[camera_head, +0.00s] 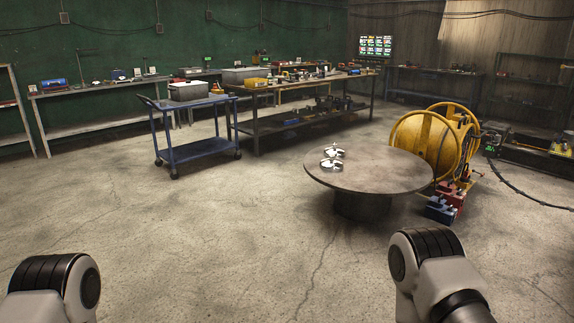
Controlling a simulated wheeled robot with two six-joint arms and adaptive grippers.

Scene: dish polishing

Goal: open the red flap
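A small red part (455,197) and a blue part (439,212) sit low at the right edge of the round table (385,180), in front of a yellow drum machine (410,138). They are too small to tell which piece is the flap or whether it is open. Two shiny metal pieces lie on the round table, one nearer (330,164) and one farther (333,151). Only links of my two arms show at the bottom edge, well short of the table. Neither gripper is in view.
A blue cart (195,151) with a grey bin stands at the left centre, beside a long workbench (300,118). A white bench (95,90) lines the green wall. A dark cable (525,190) lies on the floor at the right. The floor before the table is clear.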

